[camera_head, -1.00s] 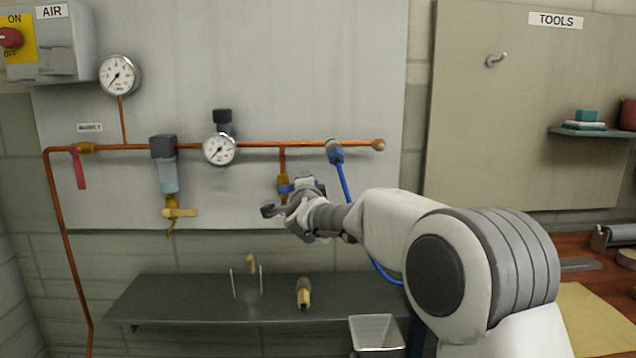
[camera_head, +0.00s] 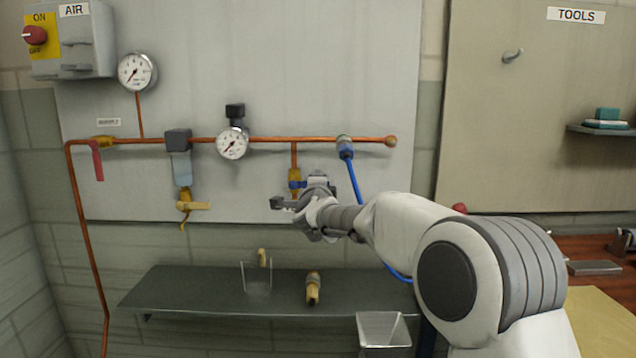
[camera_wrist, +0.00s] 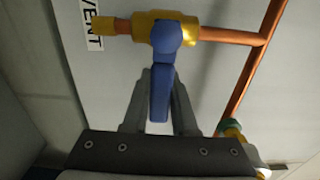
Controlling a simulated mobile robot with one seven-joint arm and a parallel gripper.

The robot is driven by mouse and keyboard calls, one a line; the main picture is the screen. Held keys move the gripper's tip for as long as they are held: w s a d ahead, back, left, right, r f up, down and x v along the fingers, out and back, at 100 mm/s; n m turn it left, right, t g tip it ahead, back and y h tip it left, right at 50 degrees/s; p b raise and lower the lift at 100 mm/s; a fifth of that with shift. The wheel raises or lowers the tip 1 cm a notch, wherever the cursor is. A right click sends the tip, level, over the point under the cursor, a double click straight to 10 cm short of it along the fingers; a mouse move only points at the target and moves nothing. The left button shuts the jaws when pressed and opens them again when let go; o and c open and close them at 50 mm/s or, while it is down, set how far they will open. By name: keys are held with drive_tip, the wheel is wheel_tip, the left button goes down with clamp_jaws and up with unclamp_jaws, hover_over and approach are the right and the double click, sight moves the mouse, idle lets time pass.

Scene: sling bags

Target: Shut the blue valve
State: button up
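The blue valve's handle (camera_wrist: 159,90) sits on a brass valve body (camera_wrist: 190,27) beside the VENT label (camera_wrist: 92,24) in the wrist view. The handle appears to lie crosswise to its pipe stub. My gripper (camera_wrist: 160,100) has one finger on each side of the handle. The fingers look apart; contact with the handle cannot be made out. My gripper also shows in the head view (camera_head: 298,192), close to the wall panel.
A blue hose (camera_head: 355,182) hangs just right of my gripper. The copper pipe (camera_head: 270,139) and a gauge (camera_head: 232,143) are above. A red-handled valve (camera_head: 97,160) is far left.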

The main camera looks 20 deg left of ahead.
drive_tip(key=o, duration=0.4)
drive_tip(key=v, duration=1.7)
drive_tip(key=shift+s+p, duration=0.2)
drive_tip(key=shift+p, duration=0.2)
drive_tip(key=s+d+f+n+g+h, duration=0.2)
drive_tip(key=s+d+f+n+g, duration=0.25)
drive_tip(key=s+d, duration=0.6)
drive_tip(key=s+d+f+n+g+h+p, duration=0.1)
drive_tip(key=s+d+f+n+g, duration=0.2)
drive_tip(key=s+d+n, duration=0.5)
drive_tip(key=s+d+f+n+g+h, duration=0.2)
drive_tip(key=s+d+f+n+g, duration=0.15)
drive_tip(key=s+d, duration=0.85)
wheel_tip(320, 180, up, 22)
drive_tip(key=w+p, duration=0.1)
drive_tip(key=p, duration=2.1)
drive_tip(key=shift+d+f+m+g, duration=0.15)
drive_tip(key=shift+d+m+g, duration=0.15)
drive_tip(key=shift+d+g, duration=0.15)
